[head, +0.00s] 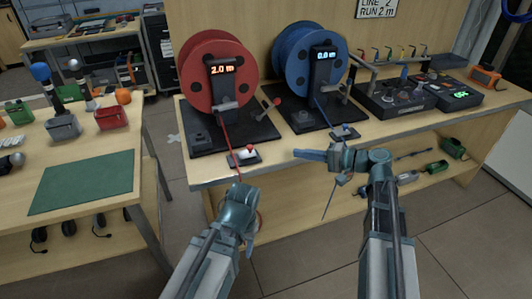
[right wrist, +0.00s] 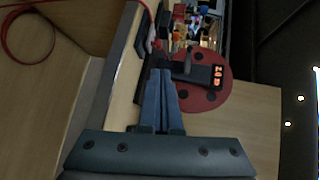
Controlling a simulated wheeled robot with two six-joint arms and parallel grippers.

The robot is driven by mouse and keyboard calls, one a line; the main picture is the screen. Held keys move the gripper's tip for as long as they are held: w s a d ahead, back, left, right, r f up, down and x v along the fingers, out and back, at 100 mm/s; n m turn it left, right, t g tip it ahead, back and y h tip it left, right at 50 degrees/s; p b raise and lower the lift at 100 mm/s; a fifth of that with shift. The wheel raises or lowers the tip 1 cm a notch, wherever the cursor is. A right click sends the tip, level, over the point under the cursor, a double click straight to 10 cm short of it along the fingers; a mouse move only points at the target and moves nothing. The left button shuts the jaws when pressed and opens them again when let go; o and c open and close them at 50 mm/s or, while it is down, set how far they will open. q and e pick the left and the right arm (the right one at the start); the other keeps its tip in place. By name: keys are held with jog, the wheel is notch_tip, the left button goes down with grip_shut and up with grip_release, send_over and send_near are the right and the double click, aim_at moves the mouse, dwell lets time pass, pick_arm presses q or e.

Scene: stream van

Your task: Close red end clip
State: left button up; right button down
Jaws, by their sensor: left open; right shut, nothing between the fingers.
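The red end clip (head: 245,153) is a small dark block with a white top and a red knob, at the table's front edge below the red reel (head: 215,72). A red line runs down from the reel to it. Whether its lever is up or down is too small to tell. My left gripper (head: 240,188) is open, just in front of and below the clip; its fingertips are partly hidden. My right gripper (head: 297,154) is shut and empty, pointing left, apart from the clip. In the right wrist view, its closed fingers (right wrist: 160,88) point toward the table edge and red reel (right wrist: 208,82).
A blue reel (head: 309,58) stands right of the red one, with its blue end clip (head: 343,131) at the edge behind my right gripper. A control box (head: 395,98) sits further right. A side table with a green mat (head: 83,182) is at left.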

jog(key=b, duration=0.3)
send_near(246, 151)
jog(key=a, duration=0.1)
jog(key=w+a, duration=0.1)
jog(key=a, duration=0.1)
jog(key=shift+w+a+r, duration=0.2)
jog(key=shift+w+r, duration=0.2)
pick_arm(q)
notch_tip(246, 151, down, 3)
jog(key=shift+r, duration=0.1)
pick_arm(e)
jog(key=shift+a, duration=0.1)
jog(key=a, duration=0.2)
jog(key=s+a, duration=0.1)
jog(key=shift+s+a, duration=0.15)
jog(key=shift+a, duration=0.2)
pick_arm(q)
jog(key=shift+d, duration=0.1)
